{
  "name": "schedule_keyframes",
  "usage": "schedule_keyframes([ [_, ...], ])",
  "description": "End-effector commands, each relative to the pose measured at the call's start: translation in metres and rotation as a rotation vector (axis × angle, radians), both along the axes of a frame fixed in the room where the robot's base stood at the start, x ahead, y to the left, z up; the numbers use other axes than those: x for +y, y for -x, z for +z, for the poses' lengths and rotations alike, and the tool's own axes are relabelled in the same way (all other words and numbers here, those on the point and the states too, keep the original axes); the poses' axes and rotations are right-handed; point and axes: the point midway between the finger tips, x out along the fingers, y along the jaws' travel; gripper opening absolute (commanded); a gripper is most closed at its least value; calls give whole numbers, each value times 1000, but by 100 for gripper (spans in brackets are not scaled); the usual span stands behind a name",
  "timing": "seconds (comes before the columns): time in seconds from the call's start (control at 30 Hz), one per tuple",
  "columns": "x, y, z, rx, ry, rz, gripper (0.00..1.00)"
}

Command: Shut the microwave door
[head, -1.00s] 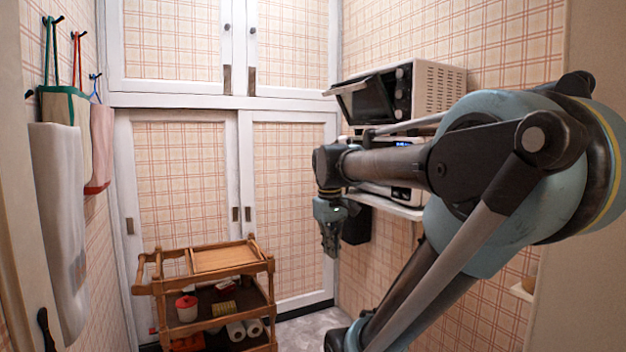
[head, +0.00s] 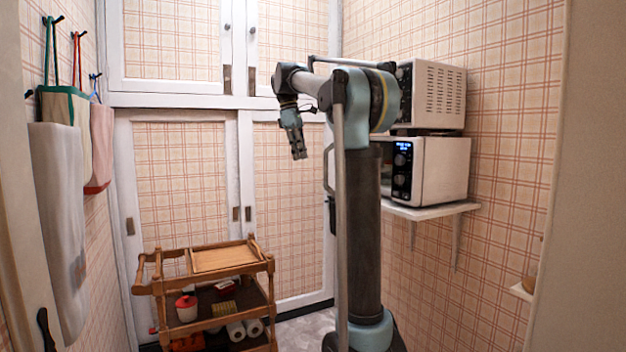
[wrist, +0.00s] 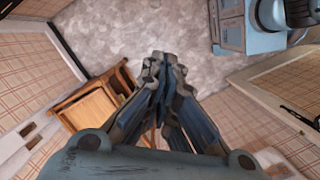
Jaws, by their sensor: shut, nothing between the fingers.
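The white microwave (head: 440,171), with a lit display and knobs, sits on the wall shelf at right in the head view. My upright arm hides much of its front. A dark upright part with a looped handle (head: 327,168) shows left of my arm; it looks like the microwave door standing open, but most of it is hidden. My gripper (head: 299,155) hangs down to the left of this handle, apart from it in the picture. In the wrist view, the gripper (wrist: 164,62) has its fingers together and empty, pointing over the floor.
A white toaster oven (head: 438,95) stands on top of the microwave. The white shelf (head: 432,210) carries both. A wooden trolley (head: 225,258) with several items stands at left. Cloths (head: 62,215) hang on the left wall. Grey floor (wrist: 150,28) is clear beneath my gripper.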

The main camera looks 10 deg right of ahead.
Motion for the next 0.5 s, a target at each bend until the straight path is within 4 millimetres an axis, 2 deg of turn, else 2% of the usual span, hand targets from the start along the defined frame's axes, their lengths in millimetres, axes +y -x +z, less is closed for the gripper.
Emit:
schedule_keyframes([
  [0.1, 6, -16, 9, 20, 8, 45, 0],
  [0.27, 9, -24, 12, 33, 13, 74, 0],
  [0.37, 8, -24, 7, 34, 13, 77, 0],
  [0.5, 4, -22, -10, 34, 13, 76, 0],
])
